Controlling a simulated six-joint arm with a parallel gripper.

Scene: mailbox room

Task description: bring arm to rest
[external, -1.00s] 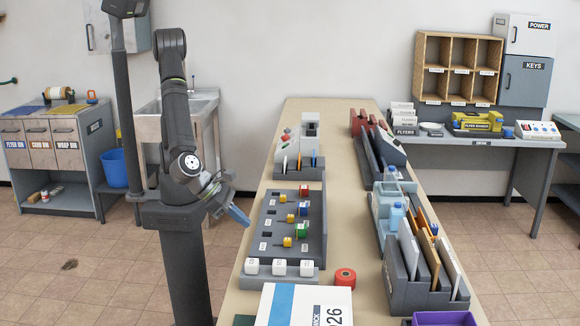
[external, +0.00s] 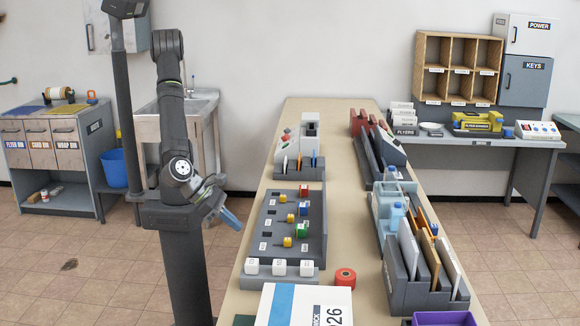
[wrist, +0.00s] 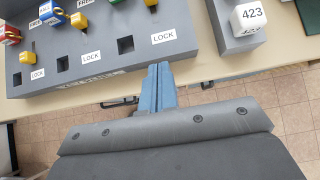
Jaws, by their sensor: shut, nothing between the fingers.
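My gripper (external: 231,221) hangs beside my column, just left of the table's near left edge, with its blue fingers pointing down and to the right. The fingers are together and hold nothing. In the wrist view my gripper (wrist: 158,72) shows the blue fingers closed side by side, in front of the grey lock panel (wrist: 100,60). The arm is folded close to my column, and the fingers look apart from the panel in the external view.
A sink (external: 178,105) and cabinet (external: 50,150) stand behind.

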